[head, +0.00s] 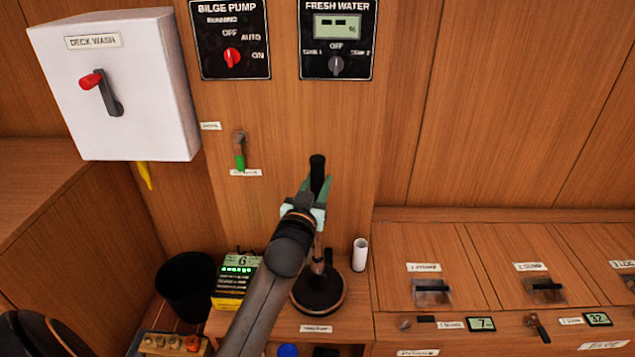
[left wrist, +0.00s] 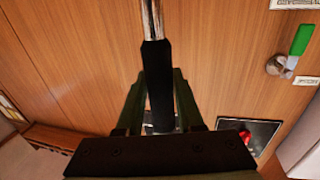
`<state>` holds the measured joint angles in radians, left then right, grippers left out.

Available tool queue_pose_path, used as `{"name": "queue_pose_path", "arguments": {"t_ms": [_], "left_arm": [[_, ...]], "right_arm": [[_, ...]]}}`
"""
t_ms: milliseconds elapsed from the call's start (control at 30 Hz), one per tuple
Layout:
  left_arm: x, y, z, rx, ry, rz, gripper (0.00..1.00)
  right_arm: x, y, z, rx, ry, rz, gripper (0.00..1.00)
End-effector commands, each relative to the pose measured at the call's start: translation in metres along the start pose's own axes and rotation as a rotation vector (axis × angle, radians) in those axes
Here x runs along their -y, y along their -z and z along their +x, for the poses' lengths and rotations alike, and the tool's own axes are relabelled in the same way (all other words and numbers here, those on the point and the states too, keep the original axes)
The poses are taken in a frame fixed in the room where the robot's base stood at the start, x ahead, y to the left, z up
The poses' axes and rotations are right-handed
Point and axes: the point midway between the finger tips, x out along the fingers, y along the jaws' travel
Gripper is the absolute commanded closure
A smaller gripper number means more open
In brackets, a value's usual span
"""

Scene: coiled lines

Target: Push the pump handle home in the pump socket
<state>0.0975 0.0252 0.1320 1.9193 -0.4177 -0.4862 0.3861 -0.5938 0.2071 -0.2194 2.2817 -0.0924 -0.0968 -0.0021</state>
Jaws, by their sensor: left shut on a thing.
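The pump handle (head: 317,163) is a metal rod with a black grip, standing roughly upright. My left gripper (head: 318,186) is shut on its black grip, whose top sticks up above the fingers. In the left wrist view the black grip (left wrist: 157,75) lies between the two fingers, and the bare metal rod (left wrist: 152,18) runs to the top edge. The round black pump base (head: 318,299) stands on the wooden ledge below, with the pump socket near its middle. My arm partly hides the rod and socket, so how deep the rod sits cannot be told. My right gripper is not in view.
A yellow-black box (head: 236,281) and a black bin (head: 186,286) are at left. The wood wall behind bears a green-handled valve (head: 239,160), the bilge pump panel (head: 232,42) and the white deck wash box (head: 140,110).

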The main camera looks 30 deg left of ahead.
Motion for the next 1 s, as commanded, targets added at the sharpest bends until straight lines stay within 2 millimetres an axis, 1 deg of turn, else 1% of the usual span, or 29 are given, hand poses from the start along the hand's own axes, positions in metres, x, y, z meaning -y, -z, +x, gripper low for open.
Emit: {"name": "queue_pose_path", "arguments": {"t_ms": [667, 867, 900, 1000], "left_arm": [[0.0, -0.017, 0.0, -0.002, 0.0, 0.0, 1.0], [0.0, -0.016, 0.0, -0.003, 0.0, 0.001, 1.0], [0.0, -0.016, 0.0, -0.003, 0.0, 0.0, 0.61], [0.0, -0.016, 0.0, -0.002, 0.0, 0.0, 0.5]], "right_arm": [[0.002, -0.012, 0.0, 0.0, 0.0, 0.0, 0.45], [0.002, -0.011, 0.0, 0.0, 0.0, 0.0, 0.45], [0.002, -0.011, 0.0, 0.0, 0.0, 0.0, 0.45], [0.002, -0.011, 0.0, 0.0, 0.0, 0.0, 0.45]]}}
